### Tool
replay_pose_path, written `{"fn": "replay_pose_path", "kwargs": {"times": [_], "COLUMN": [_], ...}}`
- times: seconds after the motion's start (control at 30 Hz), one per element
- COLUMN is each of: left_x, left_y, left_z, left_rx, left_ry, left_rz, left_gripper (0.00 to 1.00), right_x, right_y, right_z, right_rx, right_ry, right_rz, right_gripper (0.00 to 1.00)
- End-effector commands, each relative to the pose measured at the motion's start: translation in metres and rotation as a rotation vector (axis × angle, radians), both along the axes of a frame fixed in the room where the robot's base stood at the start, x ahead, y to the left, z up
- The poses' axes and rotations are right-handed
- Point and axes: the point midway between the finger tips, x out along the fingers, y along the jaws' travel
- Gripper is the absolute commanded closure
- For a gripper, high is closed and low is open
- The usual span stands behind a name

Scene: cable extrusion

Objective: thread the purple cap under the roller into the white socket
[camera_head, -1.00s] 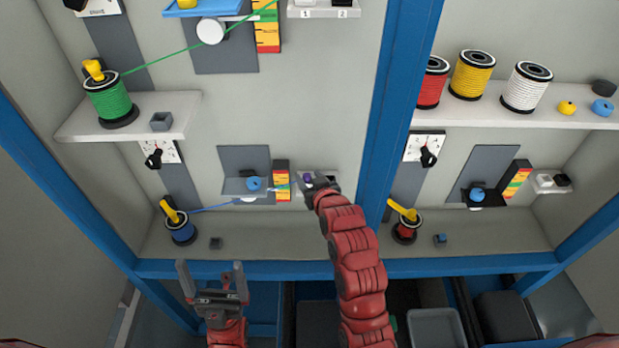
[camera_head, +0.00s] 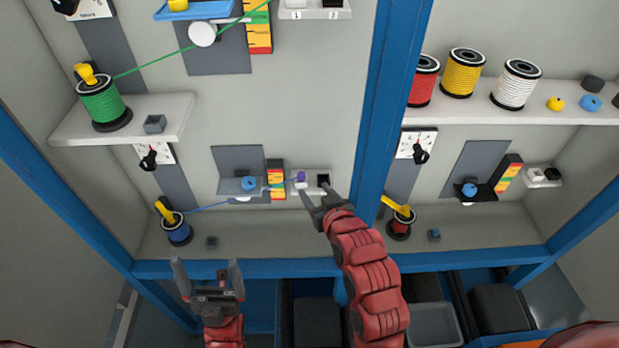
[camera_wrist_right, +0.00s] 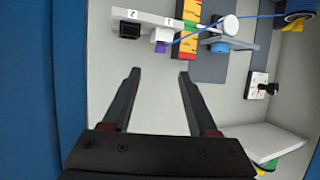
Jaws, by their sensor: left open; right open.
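The purple cap (camera_head: 300,176) sits at the white socket (camera_head: 300,184) on a small shelf, end of the blue cable (camera_head: 215,203). It also shows against the white socket in the right wrist view (camera_wrist_right: 161,47); how deep it sits I cannot tell. The blue-knobbed roller (camera_head: 249,183) is left of it; the cable runs from the blue spool (camera_head: 178,231) past the roller to the cap. My right gripper (camera_head: 316,191) is open and empty, just below the socket, apart from the cap. My left gripper (camera_head: 206,267) is open and empty, low at left.
A black socket (camera_head: 323,181) stands right beside the white one. A striped colour gauge (camera_head: 275,178) stands between roller and sockets. A blue upright post (camera_head: 380,130) is close to my right arm. A green spool (camera_head: 103,102) stands on the shelf above.

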Motion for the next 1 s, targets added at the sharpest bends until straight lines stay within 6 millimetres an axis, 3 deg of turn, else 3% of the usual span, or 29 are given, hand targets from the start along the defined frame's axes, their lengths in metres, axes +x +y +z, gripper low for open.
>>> {"fn": "replay_pose_path", "kwargs": {"times": [0.03,0.4,0.6,0.97,1.0], "left_x": [0.000,0.000,0.000,0.000,0.000], "left_y": [0.000,0.000,0.000,0.000,0.000], "left_z": [0.024,0.093,0.108,0.108,0.108], "left_rx": [0.000,0.000,0.000,0.000,0.000], "left_ry": [0.000,0.000,0.000,0.000,0.000], "left_rz": [0.000,0.000,0.000,0.000,0.000], "left_gripper": [0.00,0.00,0.00,0.00,0.00], "right_x": [-0.007,-0.049,-0.064,-0.067,-0.067], "right_y": [-0.002,-0.016,-0.021,-0.022,-0.022], "right_z": [0.011,0.029,0.031,0.029,0.030], "right_rx": [-0.004,-0.001,-0.001,0.001,0.001], "right_ry": [0.011,0.006,0.005,0.001,0.001], "right_rz": [0.000,0.000,0.000,0.000,0.000], "right_gripper": [0.41,0.41,0.41,0.41,0.35]}}
